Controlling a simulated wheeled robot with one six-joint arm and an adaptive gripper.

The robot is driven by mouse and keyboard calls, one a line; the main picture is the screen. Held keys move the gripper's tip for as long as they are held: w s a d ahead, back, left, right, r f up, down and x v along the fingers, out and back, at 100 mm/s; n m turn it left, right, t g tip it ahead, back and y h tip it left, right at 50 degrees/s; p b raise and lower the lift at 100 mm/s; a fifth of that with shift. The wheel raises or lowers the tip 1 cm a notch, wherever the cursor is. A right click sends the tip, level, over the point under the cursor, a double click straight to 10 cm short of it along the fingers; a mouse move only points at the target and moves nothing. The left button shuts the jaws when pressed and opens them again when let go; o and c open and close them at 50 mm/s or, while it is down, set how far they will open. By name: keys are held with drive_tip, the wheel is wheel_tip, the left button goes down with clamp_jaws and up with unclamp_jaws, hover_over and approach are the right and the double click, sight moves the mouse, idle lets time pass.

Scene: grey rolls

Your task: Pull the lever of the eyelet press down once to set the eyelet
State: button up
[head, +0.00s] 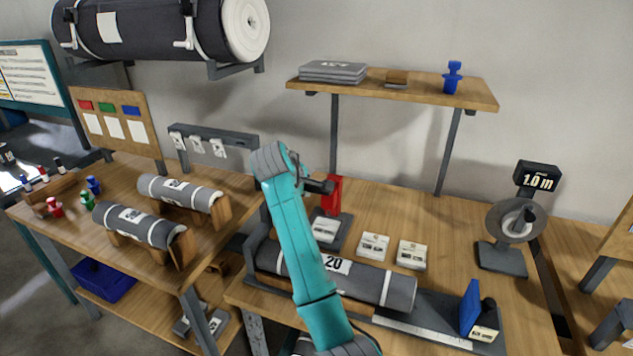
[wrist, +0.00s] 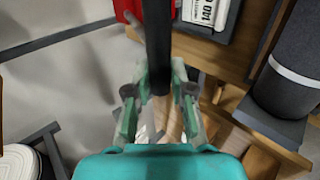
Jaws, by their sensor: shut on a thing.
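The eyelet press (head: 333,195) has a red body on a dark base and stands at the back of the right bench. Its dark lever (head: 318,186) sticks out to the left, beside the end of my arm. In the wrist view the lever (wrist: 157,40) runs down the middle as a black bar, and a piece of the red press body (wrist: 128,10) shows at the top. My gripper (wrist: 158,88) is shut on the lever, with one green finger on each side. In the head view my arm hides most of the gripper.
A white labelled pack (head: 325,228) lies at the press, and two more packs (head: 374,246) lie to its right. A grey roll (head: 360,280) lies in front, partly behind my arm. A wooden shelf (head: 430,93) hangs above.

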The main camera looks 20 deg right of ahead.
drive_tip(key=shift+f, duration=0.15)
drive_tip(key=shift+s+a+f, duration=0.2)
drive_tip(key=shift+s+f, duration=0.05)
drive_tip(key=shift+f, duration=0.4)
